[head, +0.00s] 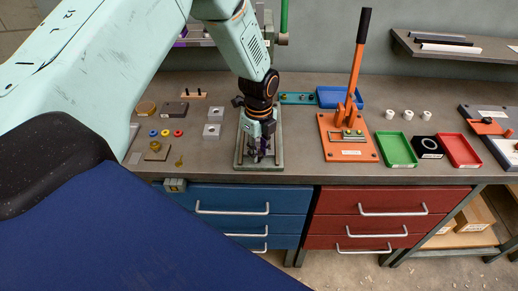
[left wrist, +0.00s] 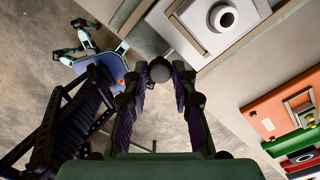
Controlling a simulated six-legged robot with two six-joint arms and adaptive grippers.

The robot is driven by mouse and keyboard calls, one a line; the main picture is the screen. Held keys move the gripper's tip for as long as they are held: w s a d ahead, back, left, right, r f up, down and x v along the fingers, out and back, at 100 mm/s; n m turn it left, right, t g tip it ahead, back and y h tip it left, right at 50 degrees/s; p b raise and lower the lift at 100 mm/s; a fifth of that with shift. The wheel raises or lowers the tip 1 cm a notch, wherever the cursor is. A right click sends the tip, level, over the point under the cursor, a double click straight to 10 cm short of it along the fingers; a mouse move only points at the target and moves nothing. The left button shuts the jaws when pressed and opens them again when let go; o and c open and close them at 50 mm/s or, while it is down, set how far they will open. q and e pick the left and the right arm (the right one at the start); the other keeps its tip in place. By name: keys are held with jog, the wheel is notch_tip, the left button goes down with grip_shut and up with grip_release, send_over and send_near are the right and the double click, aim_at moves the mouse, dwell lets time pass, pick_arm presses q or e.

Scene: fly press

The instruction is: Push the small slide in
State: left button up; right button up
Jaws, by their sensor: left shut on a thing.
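My left gripper (head: 259,150) points down at the front of the grey-green press base (head: 277,160) in the head view. In the left wrist view my left gripper (left wrist: 160,80) has its fingers on both sides of a dark round knob (left wrist: 159,69) and is shut on it. Just beyond the knob is a pale plate (left wrist: 190,39) with a white ring (left wrist: 223,17) around a dark hole. I cannot tell how far the small slide is in; my arm and gripper hide much of the press. My right gripper is in neither view.
An orange lever press (head: 347,150) stands to the right, with green (head: 397,163) and red (head: 460,163) trays beyond it. Grey blocks (head: 211,130) and small coloured rings (head: 166,133) lie left. The bench's front edge is close below the press, above blue drawers (head: 230,193).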

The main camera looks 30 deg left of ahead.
pick_arm(q)
grip_shut()
dwell(0.3)
jog(key=shift+w+a, duration=0.1)
